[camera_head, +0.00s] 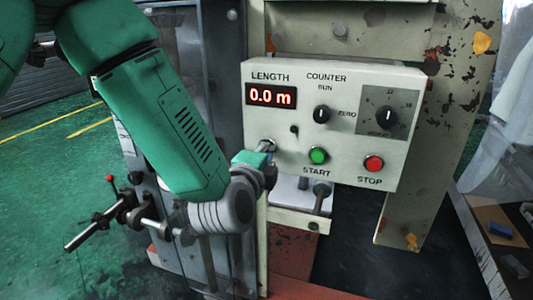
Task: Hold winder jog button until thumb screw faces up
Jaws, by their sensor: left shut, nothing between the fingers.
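The control panel (330,170) is a pale box facing me, with LENGTH and COUNTER labels and a red display reading 0.0 m. My left arm comes in from the upper left. My left gripper (268,150) is shut and empty, with its tip at the panel's lower left corner. A round button (266,143) shows there, partly hidden by the gripper; its label is not visible. The tip looks in contact with it, but I cannot tell whether it is pressed in. I cannot make out a thumb screw. My right gripper is not in view.
The panel also has a green START button (318,155), a red STOP button (373,163) and two dark knobs. A metal shaft (85,233) and a red-tipped lever (111,179) stick out at the lower left. A bench (500,205) stands at right.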

